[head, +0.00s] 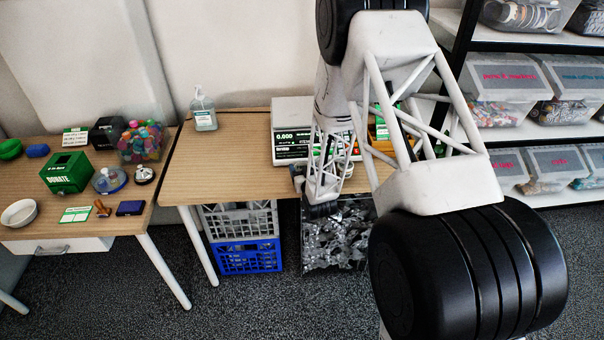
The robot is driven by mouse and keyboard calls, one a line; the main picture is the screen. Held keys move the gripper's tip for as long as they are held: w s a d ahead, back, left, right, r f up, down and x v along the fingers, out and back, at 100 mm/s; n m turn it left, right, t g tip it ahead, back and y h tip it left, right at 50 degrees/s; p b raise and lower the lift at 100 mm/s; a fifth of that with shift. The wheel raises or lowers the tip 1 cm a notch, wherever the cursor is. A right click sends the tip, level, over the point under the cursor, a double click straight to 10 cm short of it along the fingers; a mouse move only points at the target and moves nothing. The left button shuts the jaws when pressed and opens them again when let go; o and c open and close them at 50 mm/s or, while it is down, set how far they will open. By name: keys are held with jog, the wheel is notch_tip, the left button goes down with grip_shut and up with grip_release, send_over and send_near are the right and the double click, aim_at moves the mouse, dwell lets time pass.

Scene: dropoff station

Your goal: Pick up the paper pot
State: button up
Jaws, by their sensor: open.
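I cannot make out a paper pot in this view; my arm covers part of the right-hand table, so a pot there could be hidden. My arm reaches up from the lower right, bends at the top and comes down over the front of that table. Its far end is small and dark near the table's front edge, and I cannot make out any fingers. A small white bowl (19,213) stands at the front left of the left table, but it does not look like a paper pot.
The left table (100,222) holds a green donation box (67,173), a tub of colourful items (140,142) and a stamp. The right table (228,170) holds a sanitizer bottle (203,110) and a scale (290,147). Its left half is mostly clear. A blue crate (248,257) stands underneath; shelves with bins stand right.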

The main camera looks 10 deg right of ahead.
jog(key=c, duration=0.6)
jog(key=shift+r, duration=0.15)
jog(key=shift+r, duration=1.05)
jog(key=shift+s+r, duration=0.35)
jog(key=shift+r, duration=0.3)
jog(key=v, duration=0.5)
jog(key=a+r+v, duration=0.1)
jog(key=v, duration=0.9)
jog(key=shift+s+a+r, duration=0.15)
jog(key=shift+s+r, duration=0.05)
jog(key=shift+s, duration=0.05)
jog(key=shift+w, duration=0.1)
